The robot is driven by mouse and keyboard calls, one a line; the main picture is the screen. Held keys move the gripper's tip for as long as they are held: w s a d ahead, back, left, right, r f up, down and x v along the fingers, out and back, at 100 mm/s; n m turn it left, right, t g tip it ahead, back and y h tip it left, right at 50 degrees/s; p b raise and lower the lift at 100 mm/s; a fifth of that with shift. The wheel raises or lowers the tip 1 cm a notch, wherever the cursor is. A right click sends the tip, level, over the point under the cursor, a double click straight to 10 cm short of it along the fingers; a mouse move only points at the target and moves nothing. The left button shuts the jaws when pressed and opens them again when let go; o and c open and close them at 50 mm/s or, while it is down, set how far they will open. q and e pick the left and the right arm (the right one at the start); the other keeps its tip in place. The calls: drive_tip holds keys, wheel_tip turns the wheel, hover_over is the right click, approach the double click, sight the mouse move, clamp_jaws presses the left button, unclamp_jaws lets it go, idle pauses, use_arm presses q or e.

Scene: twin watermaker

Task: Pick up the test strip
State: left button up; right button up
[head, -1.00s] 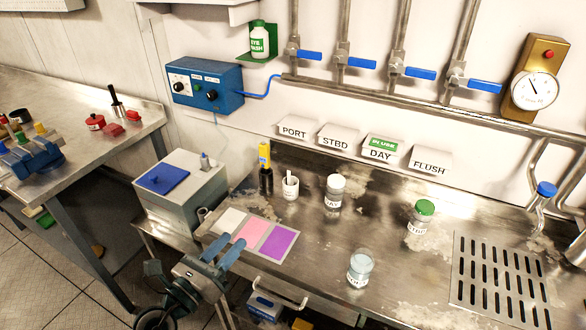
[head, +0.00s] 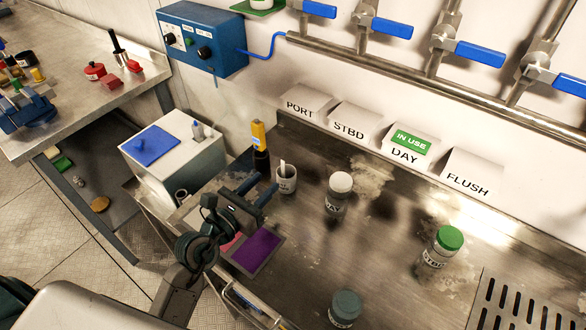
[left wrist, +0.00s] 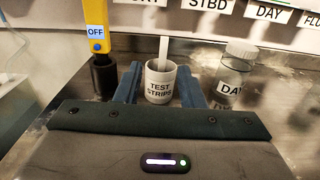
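The test strip (head: 283,166) is a thin pale stick standing up out of a small white cup (head: 287,182) on the steel counter. In the left wrist view the strip (left wrist: 163,50) rises from the cup (left wrist: 160,88), which is labelled TEST STRIPS. My left gripper (head: 267,184) is at the near left side of the cup in the head view. Its two blue fingers are apart and empty, and in the left wrist view the cup appears between and beyond them (left wrist: 160,84). Whether a finger touches the cup cannot be told. My right gripper is not in view.
A yellow-and-black meter (head: 260,145) stands just left of the cup. A white-capped jar (head: 338,192) stands to its right, a green-capped bottle (head: 441,248) farther right. A glass (head: 345,308) is at the front. A purple pad (head: 257,250) lies below the gripper.

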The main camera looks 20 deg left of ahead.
sight(283, 167)
use_arm(q)
drive_tip(key=shift+w+d+r, duration=0.15)
drive_tip(key=shift+w+r, duration=0.15)
drive_tip(key=shift+w, duration=0.2)
drive_tip(key=x, duration=0.4)
drive_tip(key=shift+f+p, duration=0.2)
drive_tip(key=shift+p, duration=0.2)
drive_tip(key=p+x, duration=0.1)
drive_tip(key=x, duration=0.3)
drive_tip(key=shift+d, duration=0.25)
drive_tip(key=shift+w+d, duration=0.1)
drive_tip(key=shift+w, duration=0.2)
drive_tip(key=shift+s, duration=0.15)
drive_tip(key=shift+c, duration=0.5)
clamp_jaws()
